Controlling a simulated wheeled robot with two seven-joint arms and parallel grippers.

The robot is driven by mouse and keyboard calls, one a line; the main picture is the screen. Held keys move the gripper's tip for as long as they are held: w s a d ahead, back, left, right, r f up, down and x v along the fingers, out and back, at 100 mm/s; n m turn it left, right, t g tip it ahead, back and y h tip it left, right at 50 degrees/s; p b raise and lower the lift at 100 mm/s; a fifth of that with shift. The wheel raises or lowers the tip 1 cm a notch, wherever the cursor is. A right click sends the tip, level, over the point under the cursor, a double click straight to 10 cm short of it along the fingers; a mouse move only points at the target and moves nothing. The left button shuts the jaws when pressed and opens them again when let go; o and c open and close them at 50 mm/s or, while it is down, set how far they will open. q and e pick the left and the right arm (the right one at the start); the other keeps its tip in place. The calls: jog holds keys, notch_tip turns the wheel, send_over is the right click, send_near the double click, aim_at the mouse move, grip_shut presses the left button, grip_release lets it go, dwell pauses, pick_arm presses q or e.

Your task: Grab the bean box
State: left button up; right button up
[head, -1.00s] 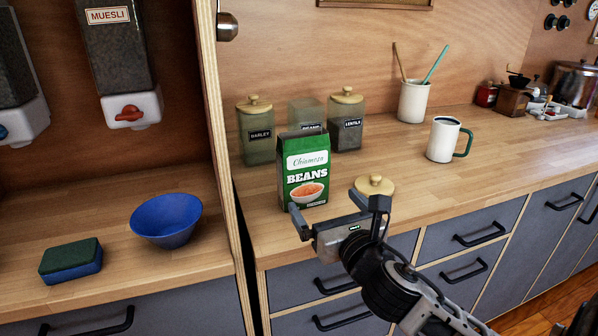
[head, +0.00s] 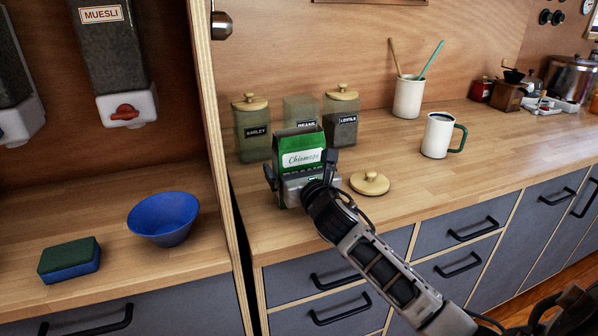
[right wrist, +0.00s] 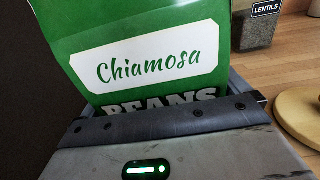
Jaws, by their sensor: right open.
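The green bean box (head: 298,151) stands upright on the wooden counter, with its white "Chiamosa" label showing. My right gripper (head: 301,172) is in front of the box's lower half, with one finger at each side of it. The jaws are open around the box, and the gripper hides its lower front. In the right wrist view the box (right wrist: 150,40) fills the space just beyond the gripper body, and the word "BEANS" is partly covered. I cannot tell whether the fingers touch the box. My left gripper is not in view.
Barley (head: 252,130), beans (head: 302,112) and lentils (head: 341,118) jars stand close behind the box. A round wooden lid (head: 369,183) lies just right of my gripper. A white mug (head: 438,136) stands farther right. A wooden divider (head: 215,150) is at the left.

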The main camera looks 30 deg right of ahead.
jog(key=c, duration=0.7)
jog(key=shift+r, duration=0.15)
